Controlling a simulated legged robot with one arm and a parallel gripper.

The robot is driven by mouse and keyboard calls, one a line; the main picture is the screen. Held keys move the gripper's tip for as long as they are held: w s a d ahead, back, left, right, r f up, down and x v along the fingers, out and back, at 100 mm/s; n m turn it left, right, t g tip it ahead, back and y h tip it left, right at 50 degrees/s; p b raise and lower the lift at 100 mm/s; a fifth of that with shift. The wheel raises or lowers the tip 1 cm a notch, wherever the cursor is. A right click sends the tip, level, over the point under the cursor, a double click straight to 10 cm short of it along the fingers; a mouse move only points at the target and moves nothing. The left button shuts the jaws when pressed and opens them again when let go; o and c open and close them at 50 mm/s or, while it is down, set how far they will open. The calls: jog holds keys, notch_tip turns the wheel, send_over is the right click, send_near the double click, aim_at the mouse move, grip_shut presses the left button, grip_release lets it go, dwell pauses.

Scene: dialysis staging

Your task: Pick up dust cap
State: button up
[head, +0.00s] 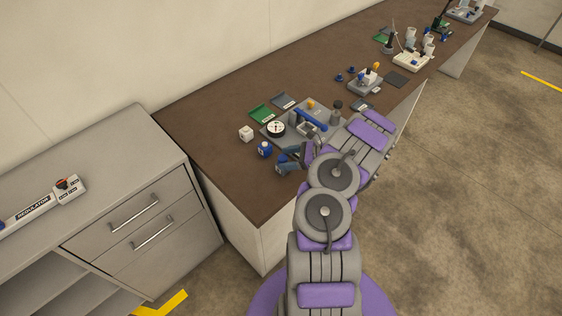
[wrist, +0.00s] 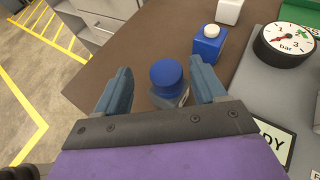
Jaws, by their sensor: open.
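A round blue cap (wrist: 167,74), which looks like the dust cap, sits upright on a small grey piece (wrist: 172,100) on the brown counter in the wrist view. My gripper (wrist: 161,79) is open, with one blue-grey finger on each side of the cap. Gaps show between the cap and both fingers, so it is not held. In the head view my gripper (head: 290,161) is low over the counter's near left part. I cannot make out the cap there among the fingers.
A blue block with a white knob (wrist: 207,45) stands just beyond the right finger. A bar gauge (wrist: 288,46) is on a grey panel to the right. A white cube (head: 246,133) and green tray (head: 262,114) are nearby. The brown counter (head: 205,125) is bare at left.

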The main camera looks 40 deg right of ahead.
aim_at(284, 158)
jog(key=w+f, duration=0.1)
jog(key=w+f+b, duration=0.1)
jog(key=shift+w+a, duration=0.3)
jog(key=shift+w+a+f, duration=0.15)
jog(key=shift+w+a, duration=0.05)
jog(key=shift+w, duration=0.1)
jog(key=shift+w+a, duration=0.2)
jog(key=shift+a, duration=0.7)
jog(key=shift+d, duration=0.6)
jog(key=c, duration=0.8)
jog(key=shift+a, duration=0.25)
jog(key=shift+c, duration=1.2)
jog(key=shift+a, duration=0.2)
